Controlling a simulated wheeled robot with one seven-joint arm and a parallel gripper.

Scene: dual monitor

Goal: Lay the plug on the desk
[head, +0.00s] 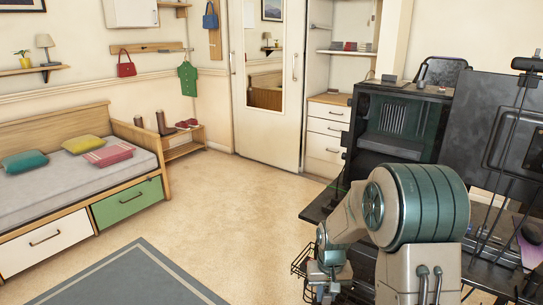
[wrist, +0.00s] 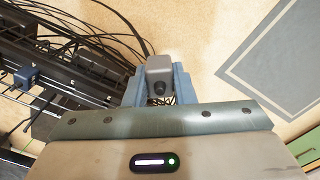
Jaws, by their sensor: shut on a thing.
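My gripper (wrist: 158,92) shows in the wrist view with its two blue fingers closed on a grey plug (wrist: 159,72). The plug is a small block with a dark round spot on its face. It is held clear over the beige floor in that picture, right of the dark desk parts. In the head view the dark desk (head: 318,207) is at the right, partly hidden behind my arm. The fingers and the plug cannot be made out clearly in the head view.
Black cables (wrist: 112,22) and a dark rack (wrist: 50,65) lie left of the plug in the wrist view. A blue block (wrist: 27,77) sits among them. Dark monitors (head: 500,125) stand on the desk. Open floor (head: 235,205) and a grey rug (head: 135,280) are to the left.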

